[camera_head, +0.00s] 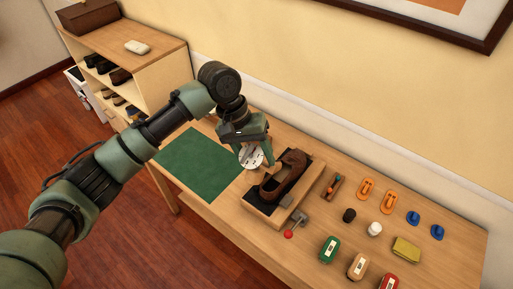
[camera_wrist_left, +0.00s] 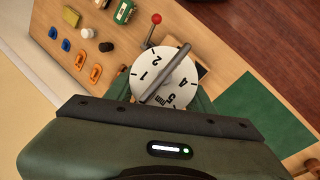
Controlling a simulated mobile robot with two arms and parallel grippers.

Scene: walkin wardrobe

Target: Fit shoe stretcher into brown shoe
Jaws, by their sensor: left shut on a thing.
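The brown shoe (camera_head: 292,175) rests on a wooden block stand (camera_head: 268,208) on the table, its opening toward the left. The shoe stretcher's white numbered dial (camera_head: 250,157) is beside the shoe's opening, just under my left gripper (camera_head: 258,146). In the left wrist view the dial (camera_wrist_left: 183,82) faces the camera, with a grey bar (camera_wrist_left: 165,74) across it. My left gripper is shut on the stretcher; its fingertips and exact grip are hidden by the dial. I cannot tell how far the stretcher reaches into the shoe. My right gripper is not in view.
A lever with a red ball (camera_head: 288,235) stands at the stand's front right. A green mat (camera_head: 200,163) lies clear to the left. Orange, blue, black, white and yellow small items and several tins, one green (camera_head: 329,249), fill the table's right. A shoe shelf (camera_head: 150,75) stands behind left.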

